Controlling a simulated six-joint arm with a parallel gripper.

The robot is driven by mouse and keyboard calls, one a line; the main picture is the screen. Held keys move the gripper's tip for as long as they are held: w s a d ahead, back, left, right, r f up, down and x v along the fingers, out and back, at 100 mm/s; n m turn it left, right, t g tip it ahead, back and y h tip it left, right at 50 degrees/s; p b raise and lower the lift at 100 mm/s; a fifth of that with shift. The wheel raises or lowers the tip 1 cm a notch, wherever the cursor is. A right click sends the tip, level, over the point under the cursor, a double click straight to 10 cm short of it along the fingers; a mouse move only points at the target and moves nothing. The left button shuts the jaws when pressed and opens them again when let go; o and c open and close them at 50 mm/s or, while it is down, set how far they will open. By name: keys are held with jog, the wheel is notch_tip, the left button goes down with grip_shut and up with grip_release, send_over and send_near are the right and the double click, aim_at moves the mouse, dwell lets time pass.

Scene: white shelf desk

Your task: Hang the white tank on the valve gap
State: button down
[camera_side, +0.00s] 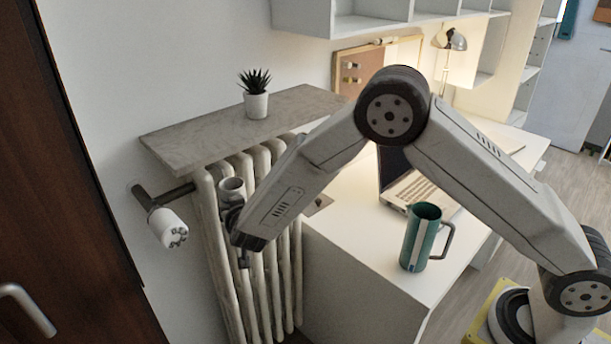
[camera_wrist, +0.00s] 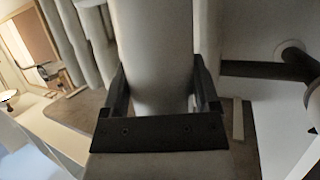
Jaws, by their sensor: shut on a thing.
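The white tank (camera_side: 232,187) is a small light cylinder in front of the radiator in the side view. It shows large and close between the fingers in the wrist view (camera_wrist: 155,50). My gripper (camera_side: 234,212) is shut on it, a finger on each side, and partly hides it. The radiator valve has a white knob (camera_side: 168,230) and a dark pipe (camera_side: 180,193) running to the radiator (camera_side: 210,240). The valve gap is the stretch between knob and radiator; the tank is right of it in the side view. The dark pipe also shows at right in the wrist view (camera_wrist: 255,69).
A grey shelf (camera_side: 220,132) above the radiator carries a potted plant (camera_side: 256,104). A white desk (camera_side: 350,245) holds a green jug (camera_side: 417,245) and a laptop (camera_side: 405,187) right of my gripper. A dark door (camera_side: 60,200) stands at left.

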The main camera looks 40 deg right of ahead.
jog(key=shift+w, duration=0.45)
jog(key=shift+f, duration=1.45)
grip_release()
jog(key=shift+s+f, duration=0.1)
jog(key=shift+s, duration=0.1)
jog(key=v, duration=0.7)
jog(key=shift+s+a+r, duration=0.15)
jog(key=shift+s+r, duration=0.05)
jog(key=shift+r, duration=0.05)
